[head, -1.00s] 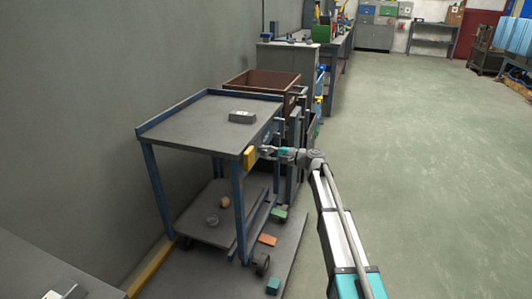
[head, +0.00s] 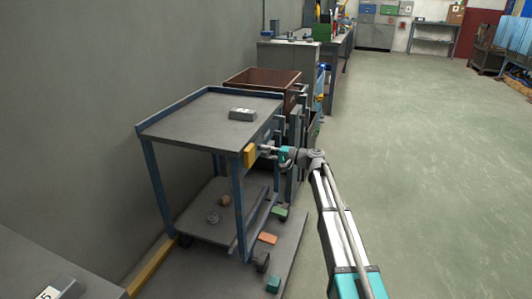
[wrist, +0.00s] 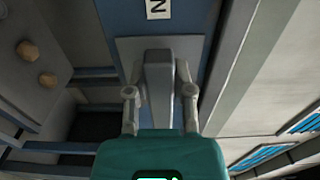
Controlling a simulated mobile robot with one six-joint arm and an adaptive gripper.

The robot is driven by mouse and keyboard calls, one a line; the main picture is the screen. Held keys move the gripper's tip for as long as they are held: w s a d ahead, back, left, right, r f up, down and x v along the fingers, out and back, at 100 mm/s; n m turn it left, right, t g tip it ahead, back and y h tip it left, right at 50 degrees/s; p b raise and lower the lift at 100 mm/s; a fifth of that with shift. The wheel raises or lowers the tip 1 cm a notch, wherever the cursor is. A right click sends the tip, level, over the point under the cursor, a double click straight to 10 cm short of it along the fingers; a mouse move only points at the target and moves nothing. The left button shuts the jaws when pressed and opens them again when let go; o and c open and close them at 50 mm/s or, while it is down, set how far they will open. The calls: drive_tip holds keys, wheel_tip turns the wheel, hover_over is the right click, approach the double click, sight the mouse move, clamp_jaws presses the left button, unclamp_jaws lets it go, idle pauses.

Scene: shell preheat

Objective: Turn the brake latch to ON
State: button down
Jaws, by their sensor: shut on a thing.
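The brake latch (wrist: 158,85) is a grey bar on a light grey plate in the wrist view. It points along the picture's vertical. A white label (wrist: 158,8) with a dark letter like an N, cut off by the top edge, sits above it on a blue post. My gripper (wrist: 160,94) is shut on the latch, one finger on each side. The latch is too small to make out there.
A grey box (head: 242,114) lies on the cart's top. Small round things (head: 225,200) lie on its lower shelf. Orange (head: 267,238) and teal (head: 273,285) blocks lie beside the cart. A brown bin (head: 262,80) stands behind. The floor to the right is clear.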

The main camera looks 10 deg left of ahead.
drive_tip(key=shift+c, duration=2.4)
unclamp_jaws()
drive_tip(key=s+d, duration=0.2)
drive_tip(key=d, duration=0.9)
drive_tip(key=shift+s+d, duration=0.15)
drive_tip(key=shift+d, duration=0.2)
